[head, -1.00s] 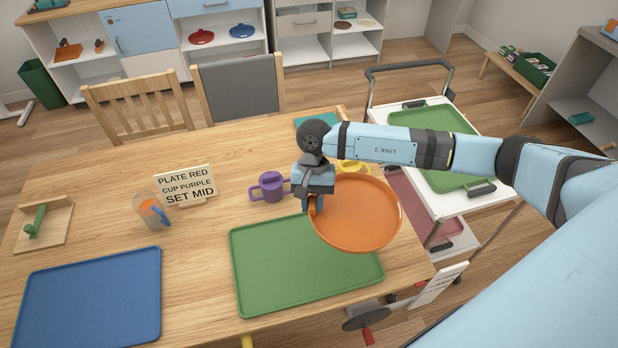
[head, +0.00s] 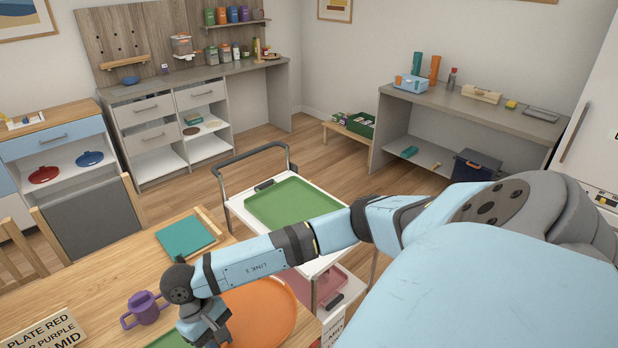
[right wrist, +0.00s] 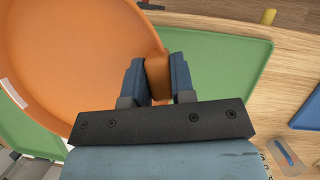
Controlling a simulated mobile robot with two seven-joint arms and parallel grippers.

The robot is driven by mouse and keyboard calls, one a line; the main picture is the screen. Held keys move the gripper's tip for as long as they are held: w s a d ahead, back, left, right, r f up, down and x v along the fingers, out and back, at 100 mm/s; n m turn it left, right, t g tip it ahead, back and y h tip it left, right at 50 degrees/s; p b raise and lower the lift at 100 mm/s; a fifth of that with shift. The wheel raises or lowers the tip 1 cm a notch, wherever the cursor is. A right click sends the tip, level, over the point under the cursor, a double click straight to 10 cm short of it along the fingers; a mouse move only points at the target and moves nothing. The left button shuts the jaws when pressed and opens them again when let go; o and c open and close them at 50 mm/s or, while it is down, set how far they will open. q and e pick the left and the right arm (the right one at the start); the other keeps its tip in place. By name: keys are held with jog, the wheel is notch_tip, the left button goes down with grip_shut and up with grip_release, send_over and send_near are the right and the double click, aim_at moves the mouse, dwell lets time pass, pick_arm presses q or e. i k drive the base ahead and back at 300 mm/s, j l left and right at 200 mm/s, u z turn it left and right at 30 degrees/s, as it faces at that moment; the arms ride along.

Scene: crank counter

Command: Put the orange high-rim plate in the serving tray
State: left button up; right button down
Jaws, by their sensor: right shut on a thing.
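The orange high-rim plate (head: 262,312) is partly cut off at the bottom of the head view. It also shows large in the right wrist view (right wrist: 75,60). My right gripper (right wrist: 157,75) is shut on the plate's edge tab, with a finger on each side. In the head view the gripper (head: 205,328) is at the bottom edge. The plate is held over the table's right end. A green tray (right wrist: 225,60) lies on the table beside and below the plate. Another green tray (head: 295,203) sits on the white cart. My left gripper is not in view.
The white cart (head: 238,208) with a dark handle stands beyond the table's right end; its green tray looks empty. A purple cup (head: 146,308), a teal board (head: 187,236) and a sign (head: 45,335) are on the table. A grey chair (head: 90,222) is behind it.

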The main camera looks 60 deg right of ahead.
aim_at(292, 207)
jog(key=k+j+u, duration=0.15)
jog(key=k, duration=0.7)
jog(key=u, duration=0.35)
jog(key=l+u, duration=0.1)
jog(key=u, duration=0.25)
jog(key=k+u, duration=0.1)
jog(key=u, duration=0.25)
jog(key=k+l, duration=0.1)
jog(key=l, duration=0.4)
jog(key=k+l, duration=0.15)
jog(key=l, duration=0.4)
jog(key=k+l, duration=0.1)
jog(key=l, duration=0.4)
jog(key=k+l, duration=0.1)
jog(key=l, duration=0.4)
jog(key=k+l, duration=0.15)
jog(key=l, duration=0.35)
jog(key=k+l, duration=0.1)
jog(key=l, duration=0.45)
jog(key=k+l, duration=0.1)
jog(key=l, duration=0.4)
jog(key=k+l, duration=0.15)
jog(key=l, duration=0.35)
